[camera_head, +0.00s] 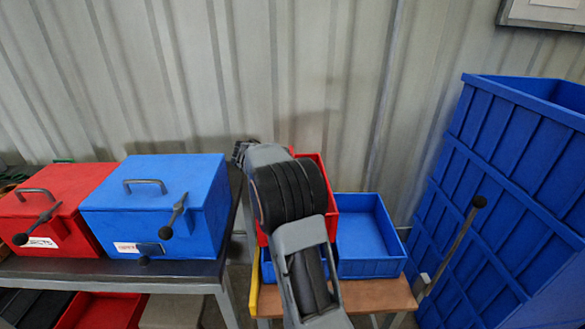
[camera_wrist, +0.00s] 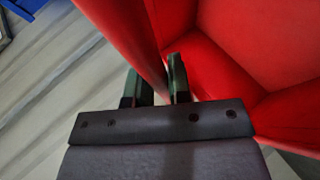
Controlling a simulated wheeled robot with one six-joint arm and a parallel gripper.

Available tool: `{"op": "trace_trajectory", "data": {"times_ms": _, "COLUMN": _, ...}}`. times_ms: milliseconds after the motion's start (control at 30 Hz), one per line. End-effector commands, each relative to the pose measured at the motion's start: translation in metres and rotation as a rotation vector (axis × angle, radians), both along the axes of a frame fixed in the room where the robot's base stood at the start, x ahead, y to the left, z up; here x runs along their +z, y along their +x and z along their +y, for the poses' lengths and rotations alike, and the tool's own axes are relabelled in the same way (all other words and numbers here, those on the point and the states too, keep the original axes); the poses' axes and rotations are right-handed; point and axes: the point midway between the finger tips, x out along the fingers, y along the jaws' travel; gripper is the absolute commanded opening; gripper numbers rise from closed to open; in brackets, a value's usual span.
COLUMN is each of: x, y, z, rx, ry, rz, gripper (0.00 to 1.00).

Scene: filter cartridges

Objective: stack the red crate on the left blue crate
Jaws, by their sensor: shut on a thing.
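The red crate (camera_head: 332,222) shows on both sides of my arm in the head view, directly above the left blue crate (camera_head: 267,271). My arm covers much of both, so I cannot tell whether the red crate rests on the blue one or hangs just above it. In the wrist view my gripper (camera_wrist: 157,82) is shut on a wall of the red crate (camera_wrist: 215,85), one finger on each side. The crate's inside fills the upper right there. In the head view my gripper's fingers are hidden behind my arm.
A second blue crate (camera_head: 368,232), empty, stands to the right on the wooden-topped table (camera_head: 385,296). A red box (camera_head: 62,205) and a blue box (camera_head: 165,200) with handles stand on a bench at the left. A tall blue bin (camera_head: 500,190) stands at the right. A corrugated wall is behind.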

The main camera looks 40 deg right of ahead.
Motion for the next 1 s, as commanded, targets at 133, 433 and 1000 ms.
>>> {"op": "trace_trajectory", "data": {"times_ms": 133, "x": -0.003, "y": 0.0, "z": 0.0, "rx": 0.0, "ry": -0.002, "rz": -0.002, "gripper": 0.0}}
{"op": "trace_trajectory", "data": {"times_ms": 433, "x": -0.01, "y": 0.0, "z": 0.0, "rx": 0.0, "ry": -0.002, "rz": -0.002, "gripper": 0.0}}
{"op": "trace_trajectory", "data": {"times_ms": 1000, "x": -0.023, "y": 0.0, "z": 0.0, "rx": 0.0, "ry": -0.002, "rz": -0.002, "gripper": 0.0}}
